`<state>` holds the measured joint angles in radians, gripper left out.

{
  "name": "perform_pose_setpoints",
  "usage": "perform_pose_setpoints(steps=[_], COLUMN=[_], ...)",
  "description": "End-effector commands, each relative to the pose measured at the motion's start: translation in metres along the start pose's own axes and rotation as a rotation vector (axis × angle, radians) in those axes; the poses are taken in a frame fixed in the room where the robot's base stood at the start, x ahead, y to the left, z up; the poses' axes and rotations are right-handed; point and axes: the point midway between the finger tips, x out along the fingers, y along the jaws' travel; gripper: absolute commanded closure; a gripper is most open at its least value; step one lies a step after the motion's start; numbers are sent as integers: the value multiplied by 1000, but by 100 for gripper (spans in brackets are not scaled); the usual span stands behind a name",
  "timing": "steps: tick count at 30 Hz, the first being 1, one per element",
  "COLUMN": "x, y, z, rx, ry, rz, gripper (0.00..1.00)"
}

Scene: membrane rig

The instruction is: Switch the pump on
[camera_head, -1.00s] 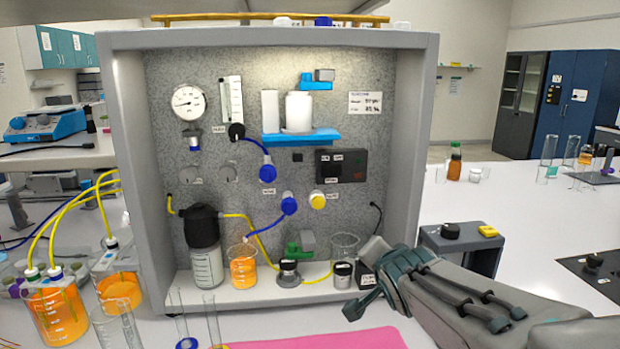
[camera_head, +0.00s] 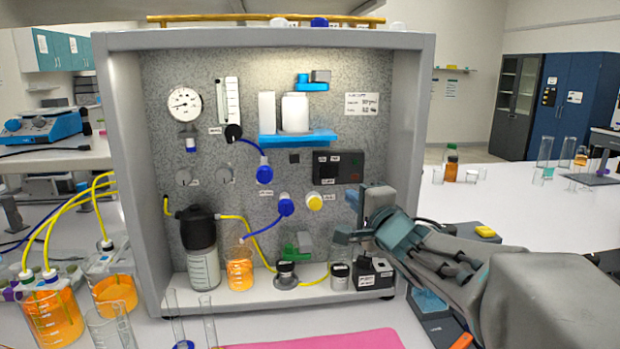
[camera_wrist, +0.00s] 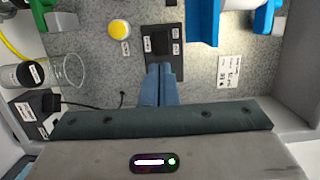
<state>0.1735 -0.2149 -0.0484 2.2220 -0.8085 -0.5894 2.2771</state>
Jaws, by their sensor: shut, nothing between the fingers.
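A dark control box (camera_head: 338,167) with small pale labels is fixed on the rig's grey back panel, right of centre. It also shows in the wrist view (camera_wrist: 176,66), with a black square switch-like part (camera_wrist: 158,43). The labels are too small to read, and I cannot tell the switch position. My gripper (camera_head: 352,200) is inside the rig's right side, below and right of this box. In the wrist view its fingers (camera_wrist: 158,70) are together and empty, their tips overlapping the box's near edge. I cannot tell whether they touch it.
A yellow knob (camera_head: 314,201) and blue fittings (camera_head: 286,204) are close left of my gripper. A blue shelf (camera_head: 300,138) holds white containers. A black box (camera_head: 372,275) and glassware stand on the rig floor. The rig's right wall (camera_head: 408,140) is close to my arm.

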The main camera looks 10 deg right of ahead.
Motion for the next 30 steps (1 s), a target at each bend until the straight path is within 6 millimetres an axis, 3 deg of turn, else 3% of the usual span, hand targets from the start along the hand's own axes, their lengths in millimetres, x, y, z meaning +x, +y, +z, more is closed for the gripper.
perform_pose_setpoints(steps=[8,21,30], x=[18,98,134], y=[1,1,0], z=[0,0,0], rx=[-1,0,-1], ry=[0,0,1], rz=[2,2,1], gripper=[100,100,100])
